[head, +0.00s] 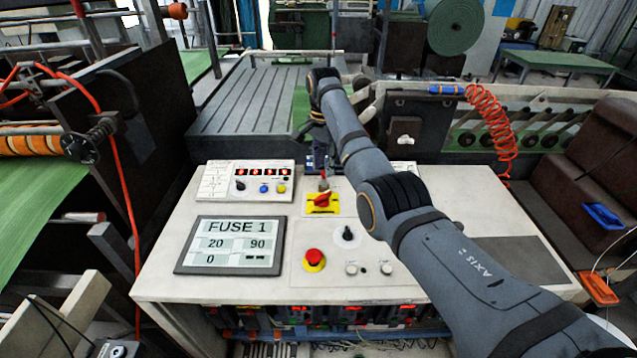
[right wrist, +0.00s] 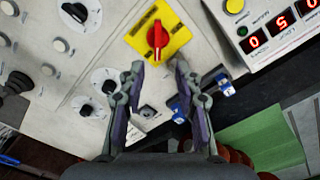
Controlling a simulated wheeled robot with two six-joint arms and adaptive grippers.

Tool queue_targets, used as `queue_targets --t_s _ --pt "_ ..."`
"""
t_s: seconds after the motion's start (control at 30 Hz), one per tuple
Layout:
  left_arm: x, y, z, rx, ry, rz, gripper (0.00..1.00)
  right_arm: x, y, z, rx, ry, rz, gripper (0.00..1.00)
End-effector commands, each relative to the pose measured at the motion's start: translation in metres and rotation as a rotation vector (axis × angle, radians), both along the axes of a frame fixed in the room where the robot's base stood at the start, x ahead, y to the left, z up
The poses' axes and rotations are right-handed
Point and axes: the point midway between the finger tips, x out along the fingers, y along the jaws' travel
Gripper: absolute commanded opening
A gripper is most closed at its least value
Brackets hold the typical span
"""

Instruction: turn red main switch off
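The red main switch (head: 322,201) is a red rotary handle on a yellow plate, on the white control desk (head: 165,268). In the right wrist view the red handle (right wrist: 157,40) lies just beyond my fingertips, roughly between their lines, and is not gripped. The handle sits at an angle to the edges of its yellow plate (right wrist: 181,38). My right gripper (head: 323,178) is just behind the switch in the head view, pointing down. In the right wrist view its two fingers (right wrist: 160,68) are apart with nothing between them. My left gripper is not in view.
A red emergency button (head: 314,258), a black knob (head: 347,236) and a display (head: 230,245) are in front of the switch. A box with red digits (head: 262,178) stands left of it. Blue-handled small parts (right wrist: 180,108) are close to my right finger.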

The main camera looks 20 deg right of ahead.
Motion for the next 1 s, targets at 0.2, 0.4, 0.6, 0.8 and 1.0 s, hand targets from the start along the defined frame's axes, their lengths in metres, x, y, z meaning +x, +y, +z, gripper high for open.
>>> queue_targets --t_s 0.2,0.4,0.6,0.8,1.0 --pt "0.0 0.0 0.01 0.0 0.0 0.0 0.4 -0.002 0.0 -0.028 0.0 0.006 0.0 0.34" --pt "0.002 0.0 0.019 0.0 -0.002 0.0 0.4 -0.002 0.0 -0.071 0.0 0.004 0.0 0.34" --pt "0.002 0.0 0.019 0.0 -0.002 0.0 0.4 -0.001 0.0 -0.099 0.0 0.001 0.0 0.34" --pt "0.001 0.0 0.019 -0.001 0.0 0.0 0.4 -0.001 0.0 -0.105 0.0 0.0 0.0 0.34" --pt "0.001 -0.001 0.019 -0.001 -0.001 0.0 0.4 -0.001 0.0 -0.105 0.0 0.0 0.0 0.26"
